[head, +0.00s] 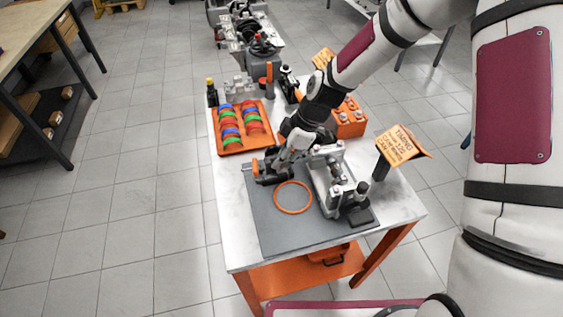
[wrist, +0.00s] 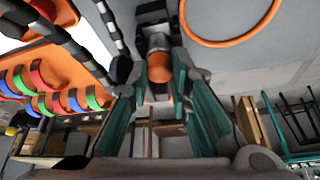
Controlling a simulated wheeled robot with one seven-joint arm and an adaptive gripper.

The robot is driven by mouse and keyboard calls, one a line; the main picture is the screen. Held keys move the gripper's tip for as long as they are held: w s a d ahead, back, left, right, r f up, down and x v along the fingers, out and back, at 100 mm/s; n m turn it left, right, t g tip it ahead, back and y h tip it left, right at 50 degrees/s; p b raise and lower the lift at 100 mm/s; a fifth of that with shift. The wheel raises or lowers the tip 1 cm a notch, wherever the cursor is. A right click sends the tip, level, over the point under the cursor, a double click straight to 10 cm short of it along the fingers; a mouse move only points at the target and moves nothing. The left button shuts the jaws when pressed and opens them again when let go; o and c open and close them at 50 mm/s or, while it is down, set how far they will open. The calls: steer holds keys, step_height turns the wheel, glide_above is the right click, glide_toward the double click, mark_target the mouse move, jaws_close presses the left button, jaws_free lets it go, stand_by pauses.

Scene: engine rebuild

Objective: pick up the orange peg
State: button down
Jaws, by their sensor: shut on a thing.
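The orange peg (wrist: 160,68) shows in the wrist view as a rounded orange end between my two teal fingers, in front of a grey and black fixture (wrist: 155,30). My gripper (wrist: 160,90) is shut on it. In the head view my gripper (head: 279,166) is low over the left back part of the grey mat, at a dark fixture (head: 266,178). A small orange piece (head: 247,168) shows at the fixture's left; I cannot tell whether it is the same peg. My gripper hides much of the fixture there.
An orange ring (head: 293,211) lies on the grey mat (head: 275,238). A grey engine block (head: 333,180) stands close right of my gripper. Behind are an orange tray (head: 232,149) of coloured rings and an orange box (head: 350,128). A sign (head: 398,146) stands at the right edge.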

step_height(320, 180, up, 10)
steer(key=shift+b, duration=0.3)
stand_by(0.3)
